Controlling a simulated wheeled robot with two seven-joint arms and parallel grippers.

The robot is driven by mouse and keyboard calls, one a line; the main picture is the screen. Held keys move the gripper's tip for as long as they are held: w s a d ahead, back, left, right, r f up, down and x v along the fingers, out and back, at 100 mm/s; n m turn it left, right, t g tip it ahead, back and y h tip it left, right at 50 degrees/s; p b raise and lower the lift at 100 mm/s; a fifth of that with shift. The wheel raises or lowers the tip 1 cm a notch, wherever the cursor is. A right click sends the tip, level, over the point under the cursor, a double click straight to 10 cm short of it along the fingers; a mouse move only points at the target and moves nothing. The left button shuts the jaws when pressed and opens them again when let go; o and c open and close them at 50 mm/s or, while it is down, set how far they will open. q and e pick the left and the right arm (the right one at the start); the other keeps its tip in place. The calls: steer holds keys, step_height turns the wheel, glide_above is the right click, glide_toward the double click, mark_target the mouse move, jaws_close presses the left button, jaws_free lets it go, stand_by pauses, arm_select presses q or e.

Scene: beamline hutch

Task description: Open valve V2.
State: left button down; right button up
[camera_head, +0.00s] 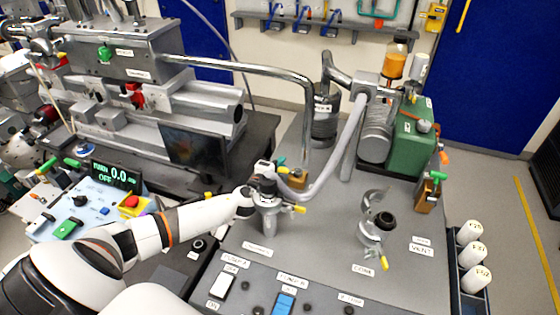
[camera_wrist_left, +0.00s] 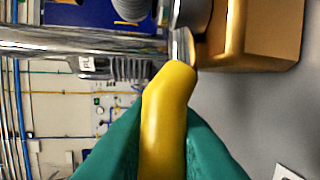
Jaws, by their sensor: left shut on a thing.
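A small brass valve block (camera_head: 297,184) stands on the grey bench beside the curved grey hose. In the left wrist view the block (camera_wrist_left: 262,35) is at the upper right, with a silver stem and a yellow lever (camera_wrist_left: 166,115). I cannot read a V2 label on it. My left gripper (camera_head: 281,169) is at this valve in the head view, and its body hides part of the valve. In the left wrist view its teal fingers (camera_wrist_left: 163,140) are shut on the yellow lever, one on each side. My right gripper is not in view.
A metal pipe (camera_head: 245,68) and a grey hose (camera_head: 346,140) pass close to the gripper. An open clamp (camera_head: 372,222) lies to the right. Another brass valve (camera_head: 427,195) with a green lever stands near the bench's right edge.

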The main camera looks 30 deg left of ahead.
arm_select(q)
steer(key=c, duration=1.3)
jaws_free()
steer(key=shift+c, duration=0.2)
steer(key=s, duration=0.3)
steer(key=s+r, duration=0.1)
steer(key=s, duration=0.3)
steer(key=s+d+b, duration=0.1)
steer(key=s, duration=0.2)
steer(key=shift+s+r, duration=0.4)
steer(key=shift+s+d+r, duration=0.1)
steer(key=shift+s+r, duration=0.1)
steer(key=shift+s, duration=0.3)
